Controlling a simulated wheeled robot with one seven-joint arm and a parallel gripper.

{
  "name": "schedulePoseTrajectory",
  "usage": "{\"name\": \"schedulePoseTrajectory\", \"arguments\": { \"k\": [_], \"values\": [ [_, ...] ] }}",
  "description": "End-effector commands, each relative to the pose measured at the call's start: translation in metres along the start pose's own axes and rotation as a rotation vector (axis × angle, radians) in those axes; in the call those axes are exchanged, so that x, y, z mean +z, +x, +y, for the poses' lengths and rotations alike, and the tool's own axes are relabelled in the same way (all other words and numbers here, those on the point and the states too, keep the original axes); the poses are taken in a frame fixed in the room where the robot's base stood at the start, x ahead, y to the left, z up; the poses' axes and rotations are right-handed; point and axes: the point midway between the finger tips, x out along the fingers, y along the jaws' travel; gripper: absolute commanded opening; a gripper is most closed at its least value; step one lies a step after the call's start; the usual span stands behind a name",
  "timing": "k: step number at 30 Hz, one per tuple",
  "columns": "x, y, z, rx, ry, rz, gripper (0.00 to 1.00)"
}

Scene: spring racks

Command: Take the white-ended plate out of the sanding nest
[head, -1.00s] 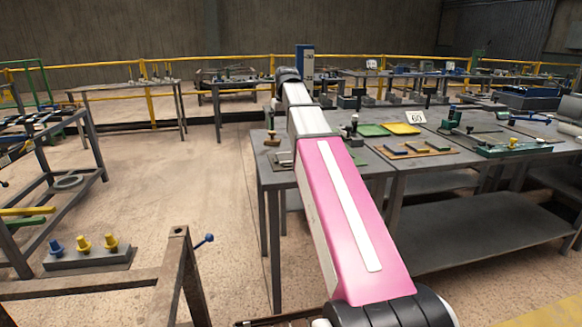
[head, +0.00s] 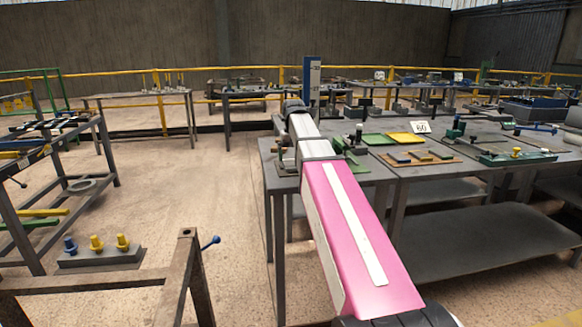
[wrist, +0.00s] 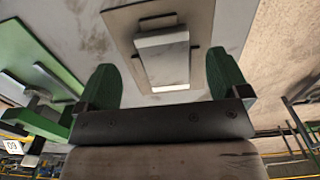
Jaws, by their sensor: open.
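In the wrist view a grey plate (wrist: 162,55) with a bright white end (wrist: 166,87) lies in the sanding nest (wrist: 119,22), a flat brownish-grey base with low dark stops beside the plate. The white end is towards my gripper. My gripper (wrist: 163,68) is open, its two green fingers spread wide on either side of the plate's line. Clear gaps show between each finger and the plate, and nothing is held. I cannot tell the height between fingertips and plate. In the head view my arm hides the gripper.
The nest's grey table (head: 462,168) holds a green tray (head: 378,140), a yellow tray (head: 405,138), a "60" sign (head: 421,127) and a wooden board with dark bars (head: 418,158). A blue-and-white upright (head: 312,80) stands behind my arm. Open floor lies left of the table.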

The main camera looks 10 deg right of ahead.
Motion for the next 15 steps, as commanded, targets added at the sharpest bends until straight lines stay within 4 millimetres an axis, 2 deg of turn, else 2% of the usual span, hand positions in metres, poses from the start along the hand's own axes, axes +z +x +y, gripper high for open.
{"name": "schedulePoseTrajectory", "arguments": {
  "k": [6,9,15],
  "values": [
    [0.005,0.030,-0.003,0.000,0.000,-0.002,0.94],
    [0.005,0.040,-0.003,0.000,0.000,0.000,0.94],
    [0.004,0.042,-0.003,0.000,0.000,0.001,0.94]
  ]
}}
